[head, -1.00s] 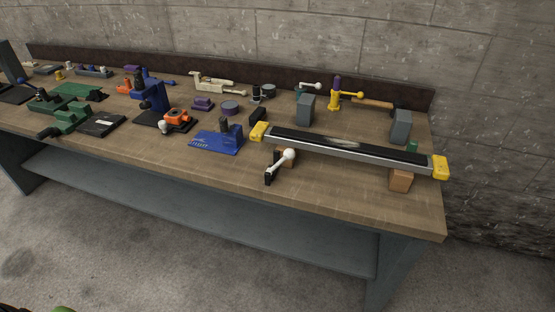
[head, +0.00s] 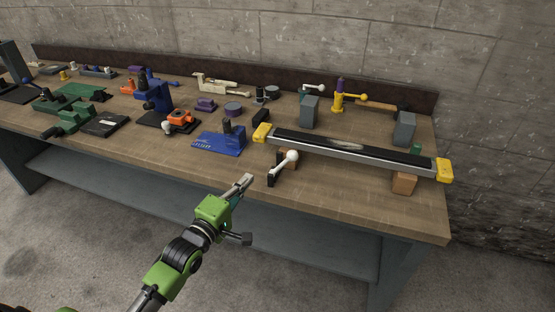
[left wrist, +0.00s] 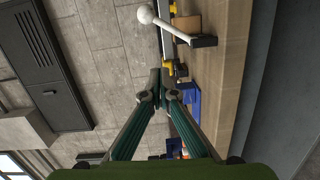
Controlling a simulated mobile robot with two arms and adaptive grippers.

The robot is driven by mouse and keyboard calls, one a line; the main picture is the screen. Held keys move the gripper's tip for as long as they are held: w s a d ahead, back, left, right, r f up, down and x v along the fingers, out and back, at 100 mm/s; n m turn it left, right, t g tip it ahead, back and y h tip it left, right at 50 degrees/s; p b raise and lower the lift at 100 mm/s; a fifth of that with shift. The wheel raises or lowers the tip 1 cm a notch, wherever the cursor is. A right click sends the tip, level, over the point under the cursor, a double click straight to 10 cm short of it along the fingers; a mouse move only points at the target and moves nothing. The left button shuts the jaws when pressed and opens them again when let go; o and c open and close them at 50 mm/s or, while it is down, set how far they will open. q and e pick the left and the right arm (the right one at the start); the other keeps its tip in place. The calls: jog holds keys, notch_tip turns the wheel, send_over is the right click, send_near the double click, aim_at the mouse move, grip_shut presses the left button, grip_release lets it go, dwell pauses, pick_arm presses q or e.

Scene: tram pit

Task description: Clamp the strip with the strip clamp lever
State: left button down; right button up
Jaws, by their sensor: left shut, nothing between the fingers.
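The strip (head: 350,146) is a long dark bar in a pale metal frame with yellow end caps. It lies across wooden blocks at the right of the bench. The clamp lever (head: 281,169), a pale arm with a white ball knob, stands at the bench's front edge near the strip's left end. It also shows at the top of the left wrist view (left wrist: 168,23). My left gripper (head: 247,180) is shut and empty, a little left of the lever and apart from it; its fingertips meet in the left wrist view (left wrist: 160,72). My right gripper is not in view.
Two grey blocks (head: 309,112) (head: 404,129) stand behind the strip. Several tools and fixtures crowd the bench's left half.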

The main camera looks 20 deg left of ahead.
aim_at(283, 164)
pick_arm(q)
jog(key=w+d+r+p, duration=0.1)
jog(key=w+d+p, duration=0.3)
jog(key=w, duration=0.6)
jog(key=shift+w+d+r, duration=0.15)
jog(key=shift+d+r, duration=0.05)
jog(key=shift+d, duration=0.6)
jog(key=shift+w+f, duration=0.1)
